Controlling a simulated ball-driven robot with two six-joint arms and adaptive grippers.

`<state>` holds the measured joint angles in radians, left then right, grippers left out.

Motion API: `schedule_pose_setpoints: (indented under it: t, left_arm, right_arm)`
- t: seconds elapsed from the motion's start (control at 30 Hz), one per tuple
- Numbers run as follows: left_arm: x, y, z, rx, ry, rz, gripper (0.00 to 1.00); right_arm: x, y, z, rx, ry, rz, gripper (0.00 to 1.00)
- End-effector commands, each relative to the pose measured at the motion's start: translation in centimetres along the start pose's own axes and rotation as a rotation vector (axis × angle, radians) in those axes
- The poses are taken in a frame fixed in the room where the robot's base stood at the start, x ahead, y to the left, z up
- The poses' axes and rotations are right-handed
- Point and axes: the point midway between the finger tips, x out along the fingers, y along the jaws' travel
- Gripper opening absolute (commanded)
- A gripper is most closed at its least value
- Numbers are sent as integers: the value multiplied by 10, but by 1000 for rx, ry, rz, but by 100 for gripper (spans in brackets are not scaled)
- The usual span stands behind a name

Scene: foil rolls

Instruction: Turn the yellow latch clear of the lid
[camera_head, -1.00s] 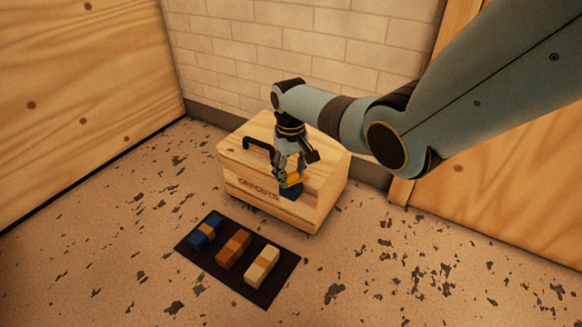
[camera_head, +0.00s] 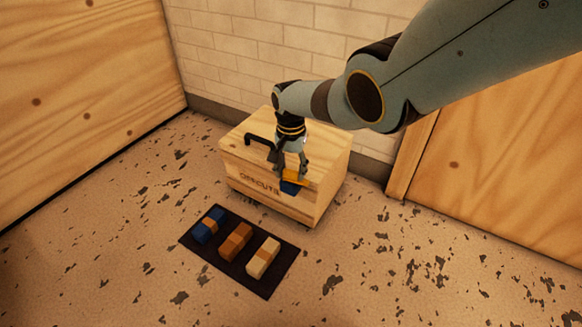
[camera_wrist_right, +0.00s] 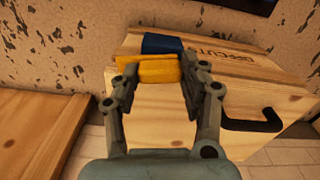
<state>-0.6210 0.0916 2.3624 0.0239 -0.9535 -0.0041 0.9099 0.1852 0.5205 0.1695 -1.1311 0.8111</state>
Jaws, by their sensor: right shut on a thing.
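The wooden box (camera_head: 313,207) stands on the floor against the brick wall, with a pale wooden lid (camera_head: 327,150) on top. The yellow latch (camera_head: 295,175) sits at the front top edge, above a dark blue block (camera_head: 290,188) on the front face. My right gripper (camera_head: 291,174) comes down from above and is shut on the yellow latch. In the right wrist view the latch (camera_wrist_right: 148,70) lies between the two fingers (camera_wrist_right: 160,67), with the blue block (camera_wrist_right: 162,45) beyond it. The fingers partly hide the latch in the head view. My left gripper is not in view.
A black handle (camera_head: 258,140) stands on the lid, left of my right gripper. A dark mat (camera_head: 222,256) in front of the box carries a blue block (camera_head: 208,226), a brown block (camera_head: 235,242) and a cream block (camera_head: 263,258). The surrounding floor is open.

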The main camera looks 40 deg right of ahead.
Motion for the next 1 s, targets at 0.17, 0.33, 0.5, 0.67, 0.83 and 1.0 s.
schedule_pose_setpoints:
  t: [0.17, 0.33, 0.5, 0.67, 0.83, 1.0]
  left_arm:
    - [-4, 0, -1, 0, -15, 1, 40]
    - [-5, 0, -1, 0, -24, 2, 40]
    - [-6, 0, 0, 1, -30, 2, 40]
    - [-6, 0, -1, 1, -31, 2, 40]
    - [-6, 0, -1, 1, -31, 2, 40]
    - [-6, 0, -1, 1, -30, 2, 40]
  right_arm:
    - [-1, 0, 0, 101, 1, -1, 12]
    - [0, 0, 0, 165, 1, 0, 12]
    - [0, 0, 0, 196, 1, 1, 12]
    - [0, 0, 0, 207, 1, 0, 12]
    - [0, 0, 0, 207, 1, 0, 12]
    - [0, 0, 0, 207, 1, 0, 50]
